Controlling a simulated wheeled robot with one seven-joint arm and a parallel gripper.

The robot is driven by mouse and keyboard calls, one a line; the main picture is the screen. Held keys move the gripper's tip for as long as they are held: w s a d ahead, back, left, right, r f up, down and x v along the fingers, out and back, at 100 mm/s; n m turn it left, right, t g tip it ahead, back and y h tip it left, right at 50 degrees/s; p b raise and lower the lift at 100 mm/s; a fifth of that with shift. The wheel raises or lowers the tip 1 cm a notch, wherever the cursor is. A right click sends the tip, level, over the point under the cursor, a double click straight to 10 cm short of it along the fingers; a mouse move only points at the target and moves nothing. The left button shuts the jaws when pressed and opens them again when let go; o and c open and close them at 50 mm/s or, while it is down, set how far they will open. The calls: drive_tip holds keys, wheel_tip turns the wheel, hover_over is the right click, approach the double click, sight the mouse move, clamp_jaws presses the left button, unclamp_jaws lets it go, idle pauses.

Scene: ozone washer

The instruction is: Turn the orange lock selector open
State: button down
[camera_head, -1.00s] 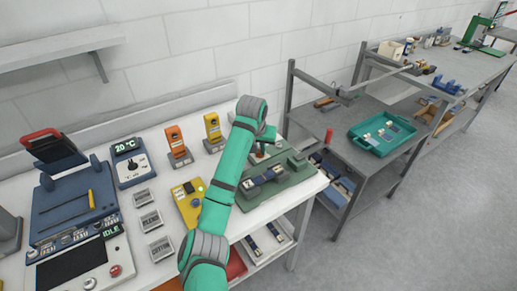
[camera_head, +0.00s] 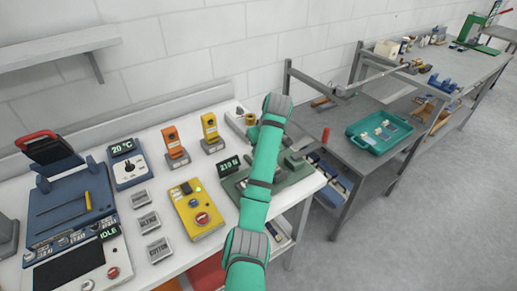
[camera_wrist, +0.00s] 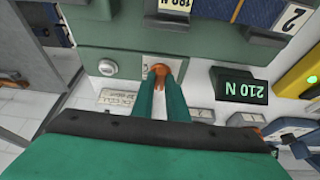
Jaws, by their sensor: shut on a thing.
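The orange lock selector (camera_wrist: 161,70) is a small knob on a light plate set in the front of a green fixture (camera_wrist: 115,62) in the wrist view. My gripper (camera_wrist: 160,76) has its two green fingers on either side of the knob, shut on it. The fingertips cover part of the knob, so its exact angle is hard to tell. In the head view my arm hides the gripper and the selector; part of the green fixture (camera_head: 299,178) shows beside the arm.
A round white button (camera_wrist: 107,68) is left of the selector. A 210 N display (camera_wrist: 239,86) stands to the right; it also shows in the head view (camera_head: 229,165). A yellow control box (camera_head: 197,208) is left of my arm. A grey shelf unit with a teal tray (camera_head: 378,135) stands right.

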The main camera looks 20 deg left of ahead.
drive_tip(key=shift+r+n, duration=0.1)
drive_tip(key=shift+n, duration=0.2)
drive_tip(key=c, duration=1.7)
unclamp_jaws()
drive_tip(key=shift+c, duration=0.2)
drive_tip(key=shift+v, duration=1.55)
drive_tip(key=shift+w+d+r, duration=0.1)
drive_tip(key=shift+d+r, duration=0.05)
drive_tip(key=shift+r, duration=0.25)
drive_tip(key=shift+w+d+r, duration=0.1)
drive_tip(key=shift+d+r, duration=0.05)
drive_tip(key=shift+r, duration=0.25)
drive_tip(key=shift+s+d+r, duration=0.1)
drive_tip(key=shift+s+r, duration=0.05)
drive_tip(key=shift+r, duration=0.05)
drive_tip(key=shift+s+v, duration=0.2)
drive_tip(key=shift+v, duration=2.55)
